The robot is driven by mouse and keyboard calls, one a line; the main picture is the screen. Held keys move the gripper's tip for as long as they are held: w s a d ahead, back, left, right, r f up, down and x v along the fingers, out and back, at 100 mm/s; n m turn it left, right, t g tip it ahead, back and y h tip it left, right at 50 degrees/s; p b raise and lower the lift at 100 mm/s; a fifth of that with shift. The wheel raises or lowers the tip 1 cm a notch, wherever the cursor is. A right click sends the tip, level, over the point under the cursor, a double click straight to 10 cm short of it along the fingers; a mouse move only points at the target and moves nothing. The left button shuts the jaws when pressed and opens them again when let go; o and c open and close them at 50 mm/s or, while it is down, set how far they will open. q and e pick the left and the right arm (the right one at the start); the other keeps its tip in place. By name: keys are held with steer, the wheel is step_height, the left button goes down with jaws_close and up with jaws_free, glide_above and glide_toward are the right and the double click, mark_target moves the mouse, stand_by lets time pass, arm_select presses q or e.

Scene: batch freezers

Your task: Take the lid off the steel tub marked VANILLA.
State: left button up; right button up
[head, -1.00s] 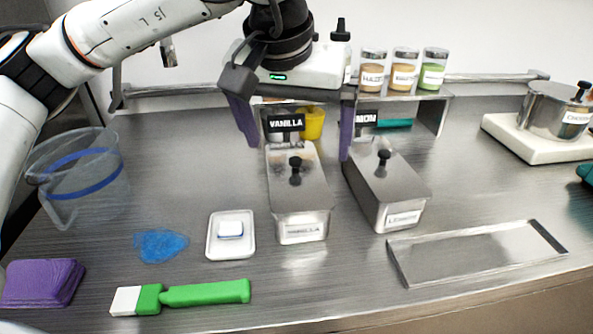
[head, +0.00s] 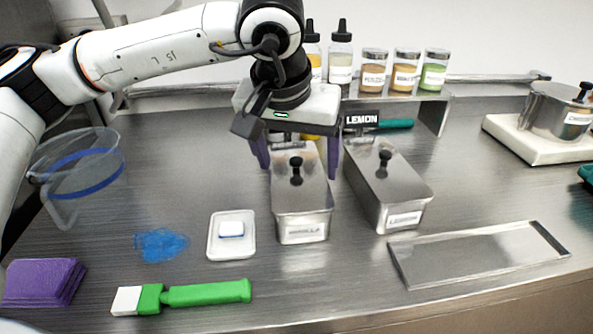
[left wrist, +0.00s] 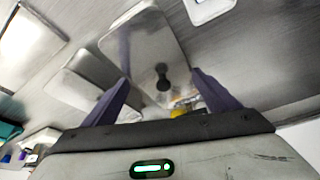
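The steel tub marked VANILLA (head: 302,229) stands on the counter, its steel lid (head: 301,200) on top with a black knob (head: 296,170) in the middle. The lid and knob also show in the left wrist view (left wrist: 163,78). My left gripper (head: 298,170) is open above the back part of the tub, its purple fingers apart on either side, with nothing between them touched as far as I can tell. The VANILLA sign behind the tub is now hidden by the gripper. My right gripper is not in view.
The lidded LEMON tub (head: 387,190) stands close on the right, with a LEMON sign (head: 361,120) behind it. A shallow steel tray (head: 480,252) lies front right. A shelf (head: 440,105) holds jars behind.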

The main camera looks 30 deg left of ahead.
arm_select(q)
steer(key=shift+s+f, duration=0.1)
jaws_close()
